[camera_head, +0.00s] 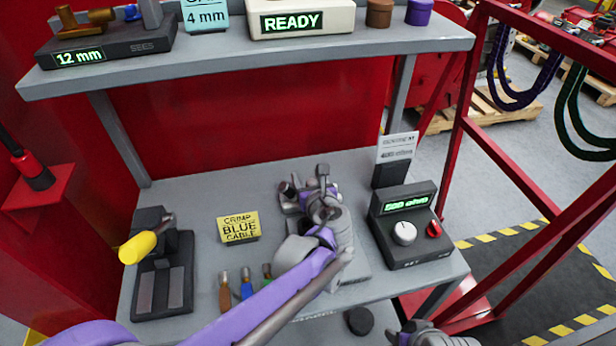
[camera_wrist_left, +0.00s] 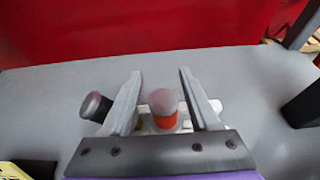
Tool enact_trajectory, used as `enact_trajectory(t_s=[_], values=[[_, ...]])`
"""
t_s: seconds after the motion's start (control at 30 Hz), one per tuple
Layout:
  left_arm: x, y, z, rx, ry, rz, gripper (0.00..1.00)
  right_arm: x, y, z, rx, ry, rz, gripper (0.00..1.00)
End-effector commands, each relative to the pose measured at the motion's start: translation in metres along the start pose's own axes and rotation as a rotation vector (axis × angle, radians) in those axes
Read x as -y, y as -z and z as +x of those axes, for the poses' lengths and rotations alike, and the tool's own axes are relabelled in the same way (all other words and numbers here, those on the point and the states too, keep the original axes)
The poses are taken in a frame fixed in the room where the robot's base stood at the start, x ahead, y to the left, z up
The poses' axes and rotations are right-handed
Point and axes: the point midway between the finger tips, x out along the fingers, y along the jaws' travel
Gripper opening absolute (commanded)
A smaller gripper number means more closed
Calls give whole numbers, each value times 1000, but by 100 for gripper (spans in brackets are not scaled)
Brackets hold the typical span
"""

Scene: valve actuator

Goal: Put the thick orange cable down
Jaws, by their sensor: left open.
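My left gripper (camera_head: 308,190) is over the back middle of the bench. In the left wrist view its fingers (camera_wrist_left: 163,95) are apart. An orange-red cylinder with a grey rounded end (camera_wrist_left: 163,110) shows between them, apparently over a pale fitting; I cannot tell if it is the thick orange cable or touches a finger.
A black cylinder (camera_wrist_left: 96,106) is left of the fingers. A yellow "CRIMP BLUE CABLE" sign (camera_head: 238,228) and yellow-handled tool (camera_head: 165,270) stand left. A black dial box (camera_head: 405,228) and card holder (camera_head: 391,173) stand right. A shelf (camera_head: 280,50) overhangs the back.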

Motion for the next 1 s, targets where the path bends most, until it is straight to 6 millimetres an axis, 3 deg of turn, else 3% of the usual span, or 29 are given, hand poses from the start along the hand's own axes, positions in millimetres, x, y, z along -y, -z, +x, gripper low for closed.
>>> enact_trajectory(t_s=[0.23, 0.7, 1.0], values=[[1, -16, -10, 2, 2, 2, 61, 0, 6, -11, -4, 0, 0, 61], [1, -13, -106, 2, 5, 4, 61, 0, 8, -16, -6, 0, 0, 61], [0, -13, -125, 2, 1, 3, 61, 0, 9, -17, -6, 0, 0, 61]])
